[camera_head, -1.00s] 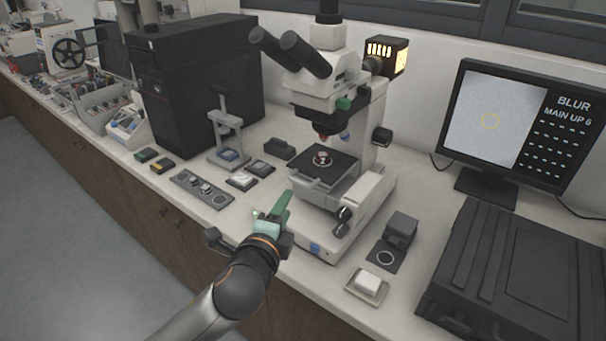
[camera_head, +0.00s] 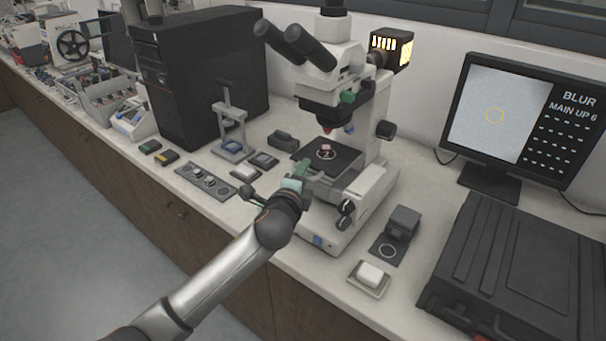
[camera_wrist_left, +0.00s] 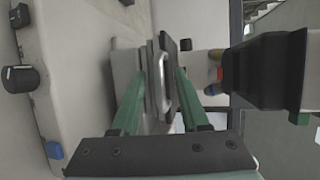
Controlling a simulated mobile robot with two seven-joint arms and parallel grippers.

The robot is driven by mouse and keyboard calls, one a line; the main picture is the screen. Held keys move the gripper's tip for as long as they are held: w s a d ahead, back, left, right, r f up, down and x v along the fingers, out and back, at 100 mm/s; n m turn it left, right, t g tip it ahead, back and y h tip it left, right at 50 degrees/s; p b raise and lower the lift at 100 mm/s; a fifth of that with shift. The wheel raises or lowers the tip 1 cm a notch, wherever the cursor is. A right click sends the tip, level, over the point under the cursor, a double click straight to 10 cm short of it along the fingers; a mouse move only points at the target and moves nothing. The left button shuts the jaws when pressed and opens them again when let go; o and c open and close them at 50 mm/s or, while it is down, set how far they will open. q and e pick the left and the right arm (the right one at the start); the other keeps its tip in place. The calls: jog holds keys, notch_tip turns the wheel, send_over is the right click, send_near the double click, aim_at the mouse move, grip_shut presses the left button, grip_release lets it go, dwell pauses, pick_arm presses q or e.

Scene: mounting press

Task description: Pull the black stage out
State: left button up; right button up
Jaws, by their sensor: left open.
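The black stage (camera_head: 338,158) is a flat dark plate on the white microscope (camera_head: 345,115), below the lens, with a small reddish piece (camera_head: 325,149) on it. My left gripper (camera_head: 303,170) has green fingers and is at the stage's near left edge. In the left wrist view, the left gripper (camera_wrist_left: 161,75) is open, with one finger on each side of the stage's edge. The dark stage plate (camera_wrist_left: 172,50) shows edge-on there, with a pale handle-like bar (camera_wrist_left: 163,85) between the fingers. I cannot tell whether the fingers touch it. My right gripper is not in view.
A monitor (camera_head: 490,120) reading "BLUR" stands right of the microscope, with a black case (camera_head: 520,260) in front. A white block (camera_head: 369,272) sits in a small dish near the bench edge. A black tower (camera_head: 200,80) and a slotted grey strip (camera_head: 206,180) are left.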

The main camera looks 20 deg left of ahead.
pick_arm(q)
jog(key=c, duration=0.7)
jog(key=shift+f, duration=0.1)
grip_shut()
jog(key=shift+f, duration=0.2)
dwell(0.5)
